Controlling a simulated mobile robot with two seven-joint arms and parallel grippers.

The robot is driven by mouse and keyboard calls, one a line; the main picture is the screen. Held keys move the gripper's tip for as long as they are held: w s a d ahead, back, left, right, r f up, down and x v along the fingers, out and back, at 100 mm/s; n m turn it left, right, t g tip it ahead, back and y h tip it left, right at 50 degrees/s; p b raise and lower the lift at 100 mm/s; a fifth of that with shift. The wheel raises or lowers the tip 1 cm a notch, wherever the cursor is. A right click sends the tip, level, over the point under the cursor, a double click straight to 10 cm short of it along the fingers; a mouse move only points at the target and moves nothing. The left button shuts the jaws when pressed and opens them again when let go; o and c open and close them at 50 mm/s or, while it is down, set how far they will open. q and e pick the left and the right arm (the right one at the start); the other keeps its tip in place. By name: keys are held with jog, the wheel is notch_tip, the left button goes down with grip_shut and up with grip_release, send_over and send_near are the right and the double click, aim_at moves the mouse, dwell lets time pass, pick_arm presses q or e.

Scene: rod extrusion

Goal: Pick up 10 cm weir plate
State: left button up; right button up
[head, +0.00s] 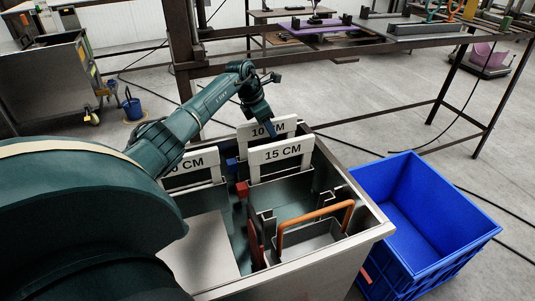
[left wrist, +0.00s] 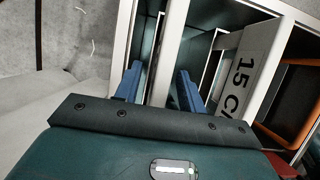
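The 10 cm weir plate (head: 289,125) stands upright in a slot at the back of the metal bin, with a white top bar lettered "10 CM". My left gripper (head: 268,130) is over its top bar and hides part of the lettering. In the left wrist view the two blue fingers of my left gripper (left wrist: 158,82) are apart, with a narrow pale top edge, seemingly this plate's (left wrist: 170,48), between them. I cannot tell whether they touch it. My right gripper is not in view.
The 15 cm plate (head: 296,151) stands just in front; it also shows in the left wrist view (left wrist: 243,70). Another lettered plate (head: 196,167) is left, partly behind my arm. An orange-handled piece (head: 316,217) is in the metal bin (head: 370,233). A blue crate (head: 455,232) stands right.

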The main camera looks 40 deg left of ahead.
pick_arm(q)
jog(key=shift+f, duration=0.2)
dwell(0.5)
grip_shut()
dwell(0.4)
dwell(0.3)
